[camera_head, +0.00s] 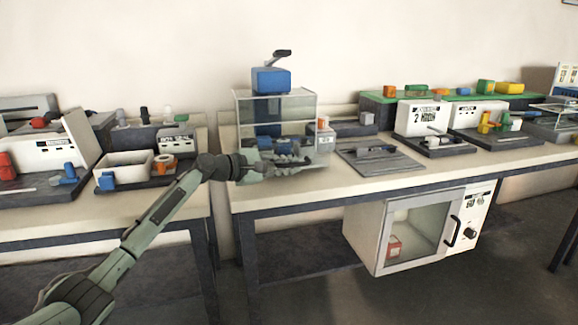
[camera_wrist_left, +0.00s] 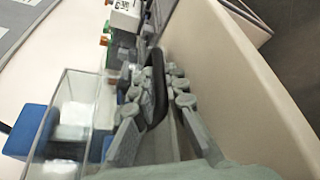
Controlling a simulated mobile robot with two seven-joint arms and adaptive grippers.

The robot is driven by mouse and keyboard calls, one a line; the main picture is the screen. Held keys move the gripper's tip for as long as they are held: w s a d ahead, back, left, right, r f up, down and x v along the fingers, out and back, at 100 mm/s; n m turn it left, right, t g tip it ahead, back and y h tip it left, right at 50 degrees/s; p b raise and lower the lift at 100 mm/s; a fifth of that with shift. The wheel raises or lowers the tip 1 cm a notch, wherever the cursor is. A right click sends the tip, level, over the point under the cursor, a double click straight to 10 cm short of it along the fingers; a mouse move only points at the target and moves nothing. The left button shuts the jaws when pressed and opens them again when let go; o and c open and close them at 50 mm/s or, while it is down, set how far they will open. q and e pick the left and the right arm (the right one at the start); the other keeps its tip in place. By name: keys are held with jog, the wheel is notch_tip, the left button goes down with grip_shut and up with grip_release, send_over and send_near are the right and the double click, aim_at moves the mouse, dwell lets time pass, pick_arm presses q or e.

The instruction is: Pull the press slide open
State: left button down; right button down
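The press (camera_head: 318,106) stands on the middle table. It has clear panels, a blue block (camera_head: 271,80) and a dark lever on top. Blue parts sit low inside it. My left gripper (camera_head: 298,162) is at the low front of the press. In the left wrist view, the black slide handle (camera_wrist_left: 157,78) lies between the fingers of my left gripper (camera_wrist_left: 160,90), which look closed on it. The clear panel (camera_wrist_left: 78,100) and blue block (camera_wrist_left: 32,132) show beside it. How far out the slide stands is hard to tell. My right gripper is out of view.
A dark grey plate (camera_head: 380,165) lies right of the press. Farther right is a white machine (camera_head: 422,117) on a dark base. A glass-door cabinet (camera_head: 413,228) hangs below. A white tray (camera_head: 124,171) is on the left table. The floor in front is clear.

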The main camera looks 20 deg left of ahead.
pick_arm(q)
jog(key=c, duration=1.8)
grip_release()
jog(key=shift+c, duration=0.2)
jog(key=shift+a, duration=0.1)
jog(key=v, duration=1.2)
jog(key=shift+f, duration=0.1)
